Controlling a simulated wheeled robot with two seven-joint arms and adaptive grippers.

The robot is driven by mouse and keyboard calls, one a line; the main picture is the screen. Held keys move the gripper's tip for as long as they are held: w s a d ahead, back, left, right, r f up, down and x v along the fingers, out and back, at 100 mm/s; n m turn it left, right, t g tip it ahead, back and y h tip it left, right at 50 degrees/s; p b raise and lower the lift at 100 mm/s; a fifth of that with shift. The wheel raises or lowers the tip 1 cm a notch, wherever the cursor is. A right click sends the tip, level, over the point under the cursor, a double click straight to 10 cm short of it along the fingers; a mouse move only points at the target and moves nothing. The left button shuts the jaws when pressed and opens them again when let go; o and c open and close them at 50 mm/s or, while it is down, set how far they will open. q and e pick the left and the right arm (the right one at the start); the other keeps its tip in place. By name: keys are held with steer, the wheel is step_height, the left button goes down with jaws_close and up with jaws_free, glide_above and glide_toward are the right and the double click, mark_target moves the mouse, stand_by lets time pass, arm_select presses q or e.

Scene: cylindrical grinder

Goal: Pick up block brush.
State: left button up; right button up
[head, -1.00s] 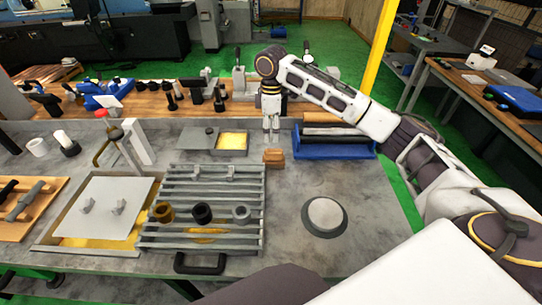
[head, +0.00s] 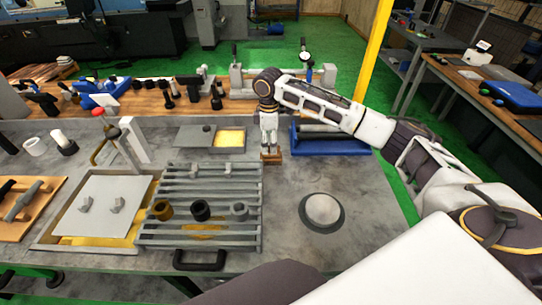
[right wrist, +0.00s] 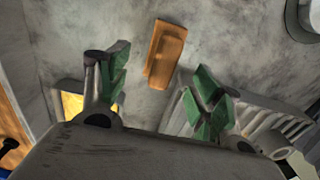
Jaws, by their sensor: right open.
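The block brush (head: 271,160) is a small brown wooden block on the grey table, to the right of the slatted rack's back corner. My right gripper (head: 269,151) points down just above it and hides part of it. In the right wrist view the brush (right wrist: 165,52) lies on the table, beyond and between the open green-padded fingertips of my right gripper (right wrist: 160,80). The fingers are apart and nothing is between them. My left gripper is not in view.
A slatted metal rack (head: 205,182) with several round fittings stands left of the brush. A blue tray (head: 335,149) with rolls is to the right. A round metal disc (head: 321,210) lies in front right.

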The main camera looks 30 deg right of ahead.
steer(key=shift+f, duration=0.8)
steer(key=shift+s+d+f+p, duration=0.1)
steer(key=shift+s+f+p, duration=0.1)
steer(key=shift+f, duration=0.7)
steer(key=shift+s+d+f+p, duration=0.1)
steer(key=shift+f+p, duration=0.05)
steer(key=shift+f, duration=1.55)
steer(key=c, duration=1.1)
